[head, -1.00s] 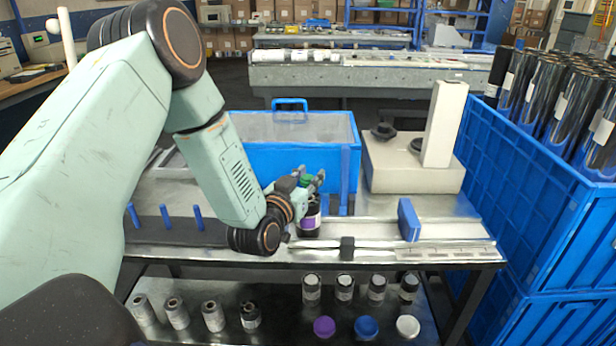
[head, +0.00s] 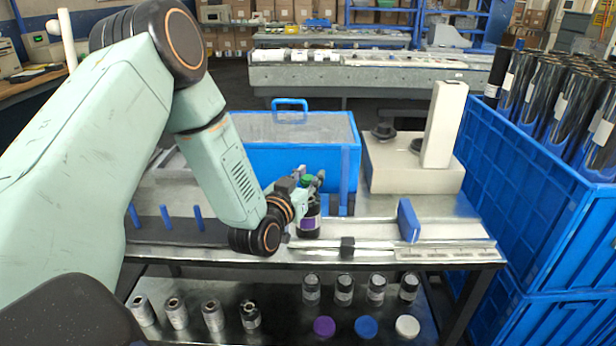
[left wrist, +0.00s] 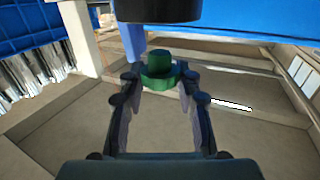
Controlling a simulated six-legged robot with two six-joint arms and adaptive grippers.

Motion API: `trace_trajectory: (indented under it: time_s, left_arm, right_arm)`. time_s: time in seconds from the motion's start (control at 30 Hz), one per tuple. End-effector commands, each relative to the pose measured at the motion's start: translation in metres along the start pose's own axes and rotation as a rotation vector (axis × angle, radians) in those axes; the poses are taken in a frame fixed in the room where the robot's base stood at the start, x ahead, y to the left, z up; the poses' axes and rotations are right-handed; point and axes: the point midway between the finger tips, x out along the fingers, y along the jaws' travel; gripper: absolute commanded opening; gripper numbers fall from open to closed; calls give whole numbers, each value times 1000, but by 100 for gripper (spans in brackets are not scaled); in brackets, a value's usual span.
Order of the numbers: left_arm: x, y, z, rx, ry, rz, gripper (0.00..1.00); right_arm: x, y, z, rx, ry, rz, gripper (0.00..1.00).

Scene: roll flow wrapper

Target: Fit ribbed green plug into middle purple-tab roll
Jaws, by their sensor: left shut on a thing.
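My left gripper (head: 308,182) is shut on the green plug (head: 306,182), above the table. The plug also shows between the fingertips in the left wrist view (left wrist: 160,72), with its narrower end pointing up in that picture. A dark roll with a purple label (head: 308,223) stands upright on the table just below the plug. A black cylinder (left wrist: 158,10), likely this roll, shows at the top of the left wrist view, with a gap between it and the plug. Whether the plug is centred over the roll I cannot tell. My right gripper is not in view.
A blue bin (head: 290,158) stands behind the gripper. A blue upright plate (head: 408,220) and a pale box (head: 405,175) are to the right. Blue pegs (head: 166,217) stand at left. Several rolls and a purple disc (head: 324,327) sit on the lower shelf.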

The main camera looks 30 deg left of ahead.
Motion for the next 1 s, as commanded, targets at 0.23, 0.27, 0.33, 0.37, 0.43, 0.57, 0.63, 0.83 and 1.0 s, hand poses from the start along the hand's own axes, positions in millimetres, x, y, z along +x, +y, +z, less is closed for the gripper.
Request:
trace_trajectory:
  time_s: [0.23,0.27,0.33,0.37,0.43,0.57,0.63,0.83,1.0]
  left_arm:
    - [0,0,0,0,0,0,43]
    - [0,0,0,0,0,0,43]
    - [0,0,0,0,0,0,43]
    - [0,0,0,0,0,0,43]
    - [0,0,0,0,0,0,43]
    - [-6,0,0,-1,-2,0,43]
    - [-11,0,0,-1,-2,0,43]
    - [-25,0,0,0,-3,0,43]
    - [-36,0,0,-1,-3,0,43]
  right_arm:
    - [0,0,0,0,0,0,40]
    - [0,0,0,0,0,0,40]
    - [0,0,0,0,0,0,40]
    - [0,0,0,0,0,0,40]
    - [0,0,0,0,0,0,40]
    - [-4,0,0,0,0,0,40]
    - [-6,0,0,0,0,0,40]
    - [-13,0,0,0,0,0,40]
    - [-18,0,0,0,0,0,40]
